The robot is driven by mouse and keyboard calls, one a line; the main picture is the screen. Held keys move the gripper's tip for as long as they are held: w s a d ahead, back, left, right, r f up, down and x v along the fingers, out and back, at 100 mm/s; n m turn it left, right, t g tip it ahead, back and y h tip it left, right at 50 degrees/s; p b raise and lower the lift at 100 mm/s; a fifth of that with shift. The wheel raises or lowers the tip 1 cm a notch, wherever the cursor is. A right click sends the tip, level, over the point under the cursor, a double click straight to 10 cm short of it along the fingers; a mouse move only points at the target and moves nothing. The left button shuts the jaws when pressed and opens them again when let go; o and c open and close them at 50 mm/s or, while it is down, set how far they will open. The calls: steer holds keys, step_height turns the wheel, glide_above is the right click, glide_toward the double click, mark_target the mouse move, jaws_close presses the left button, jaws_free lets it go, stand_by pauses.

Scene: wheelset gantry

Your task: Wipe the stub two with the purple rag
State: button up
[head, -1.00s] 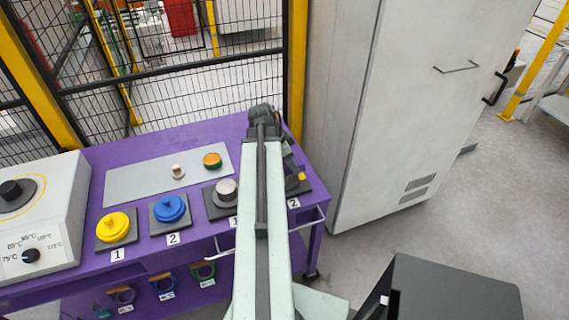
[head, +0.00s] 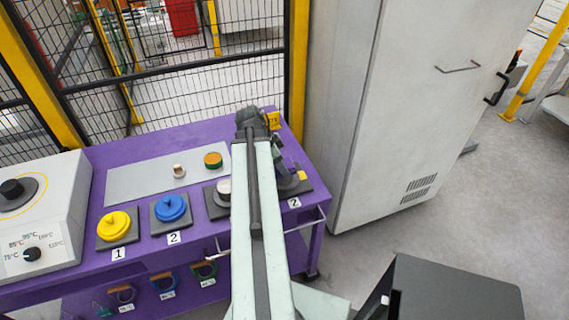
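A dark square pad (head: 304,187) with a "2" label (head: 294,203) lies at the right end of the purple table (head: 222,133). Stub two is not clearly visible there; my arm's end covers much of this pad. My gripper (head: 287,176) hangs low over the pad, dark and small, and its fingers cannot be made out. I cannot see a purple rag, and cannot tell whether the gripper holds it. A grey metal stub (head: 224,188) on the neighbouring pad to the left is partly behind my arm.
A yellow lidded piece (head: 118,222) and a blue one (head: 171,208) sit on pads at the left. A heater box (head: 40,215) stands far left, a tall cabinet (head: 400,120) right, mesh fence behind.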

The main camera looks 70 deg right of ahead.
steer(key=shift+w+a, duration=0.8)
steer(key=shift+w, duration=0.2)
step_height(320, 180, up, 6)
steer(key=p, duration=0.6)
steer(key=shift+r, duration=0.1)
step_height(320, 180, up, 3)
steer(key=p, duration=0.3)
steer(key=shift+r, duration=0.1)
steer(key=shift+s, duration=0.1)
steer(key=shift+d, duration=0.1)
